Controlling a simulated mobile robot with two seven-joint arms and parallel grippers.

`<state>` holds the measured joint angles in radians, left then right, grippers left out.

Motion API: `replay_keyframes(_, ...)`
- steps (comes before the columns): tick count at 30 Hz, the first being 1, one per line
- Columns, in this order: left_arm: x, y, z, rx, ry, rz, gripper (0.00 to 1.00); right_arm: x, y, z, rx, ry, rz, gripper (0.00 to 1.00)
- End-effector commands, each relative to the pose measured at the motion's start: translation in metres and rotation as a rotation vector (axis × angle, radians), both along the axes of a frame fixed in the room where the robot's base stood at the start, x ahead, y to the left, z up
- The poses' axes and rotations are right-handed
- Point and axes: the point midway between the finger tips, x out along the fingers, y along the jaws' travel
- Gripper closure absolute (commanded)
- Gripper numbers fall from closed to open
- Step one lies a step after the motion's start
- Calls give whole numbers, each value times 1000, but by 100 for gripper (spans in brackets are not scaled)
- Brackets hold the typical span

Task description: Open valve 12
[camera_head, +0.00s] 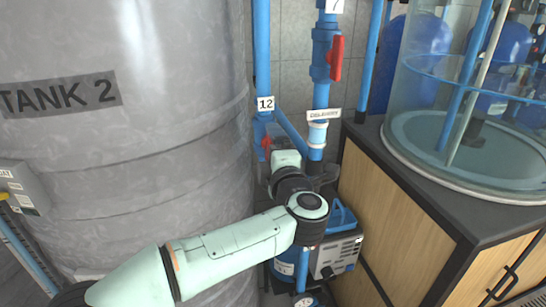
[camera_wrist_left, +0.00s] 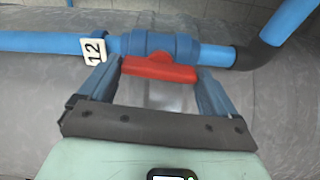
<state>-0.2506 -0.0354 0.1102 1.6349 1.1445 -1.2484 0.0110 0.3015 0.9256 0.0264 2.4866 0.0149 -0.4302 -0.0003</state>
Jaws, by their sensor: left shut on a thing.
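The tag "12" (camera_head: 265,103) hangs on a blue vertical pipe beside the grey tank, and it also shows in the left wrist view (camera_wrist_left: 94,51). Just below it is valve 12 with a red handle (camera_head: 266,144), partly hidden by my left arm. In the left wrist view the blue valve body (camera_wrist_left: 160,45) and red handle (camera_wrist_left: 160,70) are clear. The handle lies nearly along the pipe, slightly tilted. My left gripper (camera_wrist_left: 158,72) is shut on the red handle, one finger at each end. My right gripper is not in view.
The large grey tank marked "TANK 2" (camera_head: 150,130) stands close on the left. Another valve with a red handle (camera_head: 337,58) is up and right. A wooden cabinet (camera_head: 400,215) with a glass tank (camera_head: 480,150) fills the right.

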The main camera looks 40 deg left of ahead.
Motion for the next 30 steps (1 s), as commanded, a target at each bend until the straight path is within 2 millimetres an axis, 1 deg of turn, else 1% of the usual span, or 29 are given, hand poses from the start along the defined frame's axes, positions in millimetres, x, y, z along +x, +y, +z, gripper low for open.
replay_keyframes(1, 1, -1, -4, -16, -14, -3, 39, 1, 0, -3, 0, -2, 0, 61)
replay_keyframes(9, 1, -1, -2, -65, -75, -3, 39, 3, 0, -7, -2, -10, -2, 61)
replay_keyframes(24, 1, -2, -2, -76, -88, -4, 39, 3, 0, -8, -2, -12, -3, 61)
replay_keyframes(25, 1, -2, -2, -76, -88, -4, 0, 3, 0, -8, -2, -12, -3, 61)
replay_keyframes(30, 0, -1, -1, -74, -87, -3, 0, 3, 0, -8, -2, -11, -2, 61)
